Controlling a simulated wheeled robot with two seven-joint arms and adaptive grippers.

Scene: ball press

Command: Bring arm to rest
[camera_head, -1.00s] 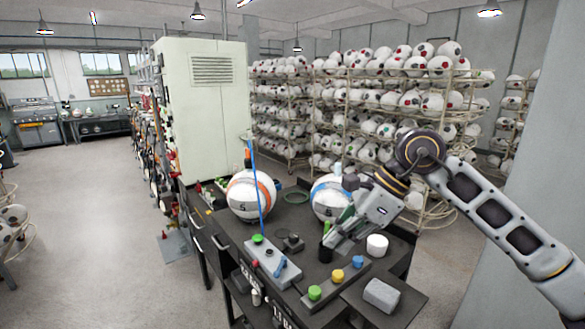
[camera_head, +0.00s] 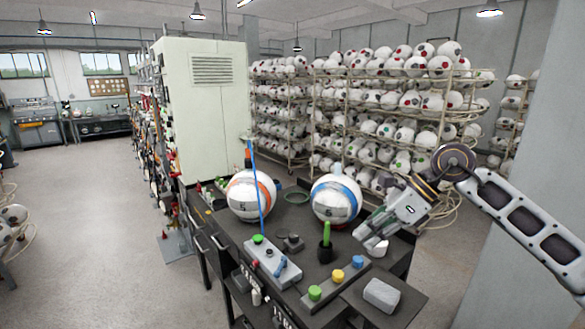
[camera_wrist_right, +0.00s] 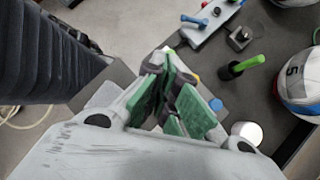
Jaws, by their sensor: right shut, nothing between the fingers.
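My right gripper (camera_head: 366,230) is shut and empty above the right side of the dark table (camera_head: 225,228). Its green-padded fingers (camera_wrist_right: 172,92) are together in the right wrist view. My right arm (camera_head: 500,200) reaches in from the right edge of the head view. Below and behind the gripper stands a white cylinder (camera_head: 378,250), partly hidden by it; it also shows in the right wrist view (camera_wrist_right: 248,132). My left gripper is not in view.
A white ball with orange (camera_head: 250,195) and a white ball with blue (camera_head: 336,199) sit on the table. A black cup holds a green-handled tool (camera_head: 326,240). A button strip (camera_head: 338,276) and grey block (camera_head: 381,294) are in front. Ball racks (camera_head: 400,110) stand behind.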

